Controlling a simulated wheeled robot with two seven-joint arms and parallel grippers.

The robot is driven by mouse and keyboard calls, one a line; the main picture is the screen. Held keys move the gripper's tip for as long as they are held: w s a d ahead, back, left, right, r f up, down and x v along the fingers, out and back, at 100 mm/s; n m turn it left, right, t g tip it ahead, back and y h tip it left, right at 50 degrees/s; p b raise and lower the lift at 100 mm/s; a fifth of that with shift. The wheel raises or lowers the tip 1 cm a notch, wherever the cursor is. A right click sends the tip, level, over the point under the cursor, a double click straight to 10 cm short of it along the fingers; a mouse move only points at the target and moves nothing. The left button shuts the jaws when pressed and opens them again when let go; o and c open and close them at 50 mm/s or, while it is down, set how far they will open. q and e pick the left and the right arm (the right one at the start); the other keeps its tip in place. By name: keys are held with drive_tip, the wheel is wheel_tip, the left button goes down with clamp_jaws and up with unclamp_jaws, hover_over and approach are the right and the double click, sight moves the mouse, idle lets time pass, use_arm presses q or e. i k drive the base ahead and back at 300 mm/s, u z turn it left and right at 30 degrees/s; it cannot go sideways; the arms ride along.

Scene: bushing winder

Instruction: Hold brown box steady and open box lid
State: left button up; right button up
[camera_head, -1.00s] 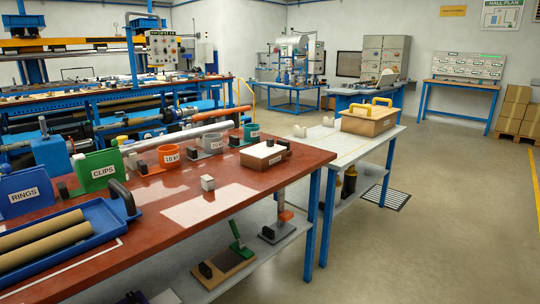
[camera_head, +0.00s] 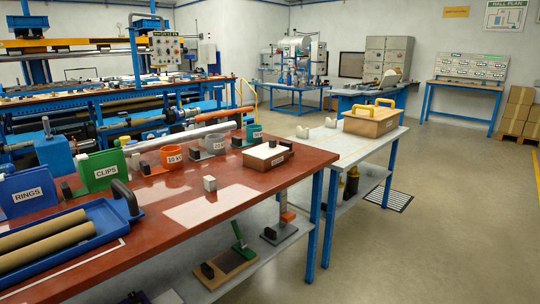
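A brown box (camera_head: 372,128) with two yellow handles on top stands on the white-topped table right of centre. Its top looks closed, though it is too small to make out a lid seam. A smaller, low brown box (camera_head: 267,163) with a white top and a label sits near the right end of the red bench. I cannot tell from the picture alone which of these the task names. Neither of my grippers shows in this view, and nothing touches either box.
The red bench (camera_head: 190,210) carries a blue tray (camera_head: 75,250) with brown tubes, a green CLIPS bin (camera_head: 103,170), a blue RINGS bin (camera_head: 27,194) and orange and grey holders. A small white block stands mid-bench. Open floor (camera_head: 450,220) lies to the right.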

sight(264, 151)
drive_tip(key=z, duration=0.55)
drive_tip(key=k, duration=0.65)
drive_tip(key=z, duration=0.75)
drive_tip(key=i, duration=2.15)
drive_tip(key=u, duration=0.75)
drive_tip(key=i, duration=1.65)
drive_tip(key=u, duration=1.2)
